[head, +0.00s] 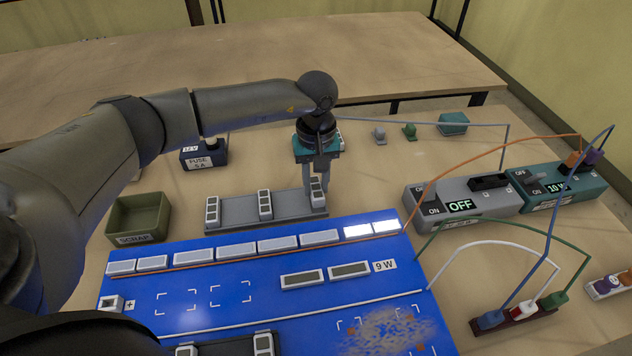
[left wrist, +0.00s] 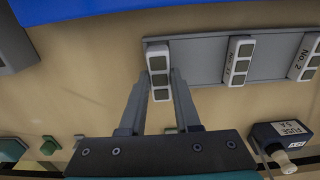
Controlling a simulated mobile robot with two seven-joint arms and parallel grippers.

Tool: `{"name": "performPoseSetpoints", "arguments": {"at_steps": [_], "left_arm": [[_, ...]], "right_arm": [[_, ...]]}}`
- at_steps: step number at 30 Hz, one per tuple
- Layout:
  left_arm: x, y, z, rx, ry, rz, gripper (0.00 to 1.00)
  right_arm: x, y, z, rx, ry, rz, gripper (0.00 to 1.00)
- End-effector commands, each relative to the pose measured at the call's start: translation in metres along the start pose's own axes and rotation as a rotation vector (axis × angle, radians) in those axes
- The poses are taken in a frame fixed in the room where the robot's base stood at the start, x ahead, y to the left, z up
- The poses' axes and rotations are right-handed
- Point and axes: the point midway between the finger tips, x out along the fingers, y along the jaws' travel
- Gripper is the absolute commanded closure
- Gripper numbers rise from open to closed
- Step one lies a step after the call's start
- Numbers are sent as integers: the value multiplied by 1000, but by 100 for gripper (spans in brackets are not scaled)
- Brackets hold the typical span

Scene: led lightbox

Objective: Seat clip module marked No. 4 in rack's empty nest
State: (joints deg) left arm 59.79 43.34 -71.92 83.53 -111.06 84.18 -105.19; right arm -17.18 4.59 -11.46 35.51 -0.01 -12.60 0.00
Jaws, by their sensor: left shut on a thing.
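My left gripper (head: 314,184) points down and is shut on a light clip module (head: 318,197) with dark square windows, at the right end of a grey rack (head: 238,212). In the left wrist view the module (left wrist: 159,62) sits between the fingers at the end of the rack (left wrist: 198,62). I cannot tell whether it is fully down in the rack, and its number does not show. Two more modules stand in this rack: a middle one (head: 265,204) and a left one (head: 212,212). The wrist view shows "No. 2" beside one module (left wrist: 303,58). My right gripper is not seen.
A blue panel (head: 205,325) with light modules lies in front, and a second dark rack (head: 225,348) is partly cut off there. A green scrap bin (head: 137,218) and a fuse box (head: 205,154) are at left. Power units (head: 462,202) and looping wires fill the right.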

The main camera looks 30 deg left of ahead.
Motion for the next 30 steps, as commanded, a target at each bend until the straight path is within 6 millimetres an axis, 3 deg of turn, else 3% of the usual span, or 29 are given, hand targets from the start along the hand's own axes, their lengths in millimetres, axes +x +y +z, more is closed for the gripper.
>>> {"name": "performPoseSetpoints", "arguments": {"at_steps": [30], "left_arm": [[18, 0, 0, 0, 0, -1, 100]], "right_arm": [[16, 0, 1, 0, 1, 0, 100]]}}
